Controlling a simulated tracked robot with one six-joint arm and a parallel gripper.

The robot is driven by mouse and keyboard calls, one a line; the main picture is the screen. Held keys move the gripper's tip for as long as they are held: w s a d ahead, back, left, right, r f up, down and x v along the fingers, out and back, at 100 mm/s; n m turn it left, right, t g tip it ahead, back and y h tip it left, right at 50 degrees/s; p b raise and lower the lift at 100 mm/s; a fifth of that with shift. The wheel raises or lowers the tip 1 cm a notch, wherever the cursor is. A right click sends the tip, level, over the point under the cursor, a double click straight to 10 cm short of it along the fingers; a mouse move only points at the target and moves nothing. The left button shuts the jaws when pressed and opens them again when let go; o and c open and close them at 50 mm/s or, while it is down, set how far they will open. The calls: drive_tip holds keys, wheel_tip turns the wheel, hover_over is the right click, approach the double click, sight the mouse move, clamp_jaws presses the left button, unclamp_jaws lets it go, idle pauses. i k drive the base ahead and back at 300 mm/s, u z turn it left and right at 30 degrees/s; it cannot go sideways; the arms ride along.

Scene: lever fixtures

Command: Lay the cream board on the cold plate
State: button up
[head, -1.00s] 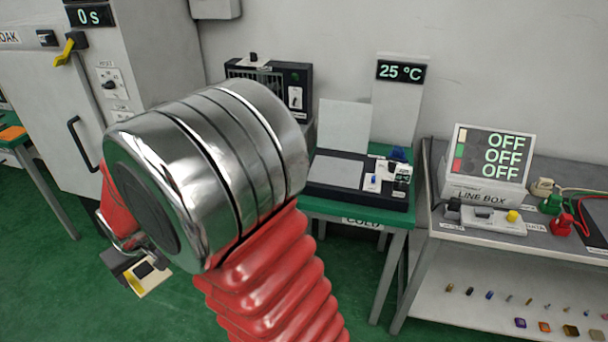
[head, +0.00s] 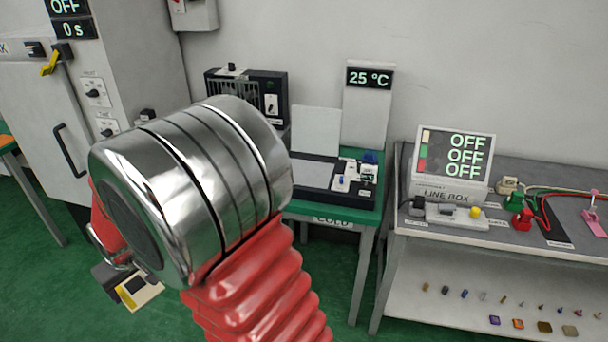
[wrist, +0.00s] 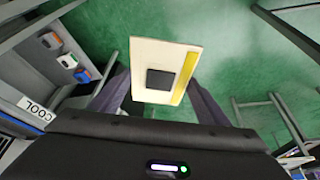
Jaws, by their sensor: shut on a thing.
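The cream board (head: 146,294) has a dark square block and a yellow stripe along one edge. It also fills the middle of the wrist view (wrist: 148,53). My gripper (wrist: 157,92) is shut on it, one dark finger on each side. In the head view my gripper (head: 118,282) is low on the left, partly hidden behind my arm, with the board above the green floor. The cold plate (head: 311,174) is a flat grey plate in a black base, with a raised pale lid behind it. The board is well apart from it, left and nearer to me.
A 25 °C display (head: 369,77) stands behind. A shelf bench with a line box (head: 449,178) is at right, a tall cabinet (head: 140,60) at left. Green floor is open in front.

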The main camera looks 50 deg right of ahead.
sight(307, 172)
drive_tip(key=z, duration=1.05)
drive_tip(key=i, duration=1)
drive_tip(key=z, duration=0.05)
